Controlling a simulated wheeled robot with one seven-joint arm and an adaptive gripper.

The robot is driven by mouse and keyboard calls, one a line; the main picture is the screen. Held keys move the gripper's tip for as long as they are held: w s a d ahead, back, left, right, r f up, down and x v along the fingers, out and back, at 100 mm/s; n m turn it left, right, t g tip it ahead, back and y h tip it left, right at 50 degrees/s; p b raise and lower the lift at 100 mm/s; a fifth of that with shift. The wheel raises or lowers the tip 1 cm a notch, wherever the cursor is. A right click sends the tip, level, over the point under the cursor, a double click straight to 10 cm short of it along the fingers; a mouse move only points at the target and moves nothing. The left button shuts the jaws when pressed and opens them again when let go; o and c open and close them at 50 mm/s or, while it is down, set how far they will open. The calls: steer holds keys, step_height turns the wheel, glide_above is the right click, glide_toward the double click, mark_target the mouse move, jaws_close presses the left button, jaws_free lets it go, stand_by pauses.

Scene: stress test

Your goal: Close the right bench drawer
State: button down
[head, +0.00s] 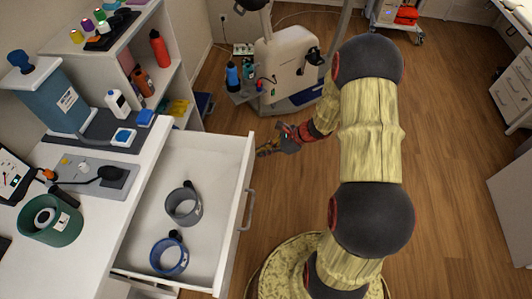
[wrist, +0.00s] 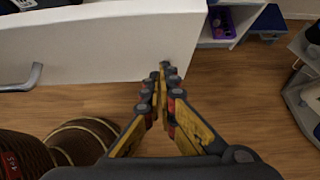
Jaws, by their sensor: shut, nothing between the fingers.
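The white bench drawer (head: 158,190) stands pulled out from the bench in the head view. Its front panel, with a metal handle (head: 247,210), faces right. The front panel (wrist: 100,45) and the handle (wrist: 25,78) also show in the wrist view. My gripper (head: 263,151) is shut and empty by the far end of the front panel. In the wrist view its yellow fingertips (wrist: 163,72) are close to the panel's right end; I cannot tell whether they touch.
A shelf unit (head: 180,75) stands behind the drawer. A beige wheeled machine (head: 285,68) stands farther back. Wooden floor (head: 440,130) is open to the right.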

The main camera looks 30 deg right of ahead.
steer(key=shift+a, duration=0.1)
steer(key=w+a, duration=0.6)
steer(key=a, duration=0.2)
steer(key=w+a, duration=0.6)
steer(key=a, duration=0.3)
steer(key=w+a, duration=0.7)
steer(key=a, duration=0.2)
steer(key=shift+a, duration=0.1)
steer(key=shift+w, duration=0.15)
steer(key=shift+a+r, duration=0.1)
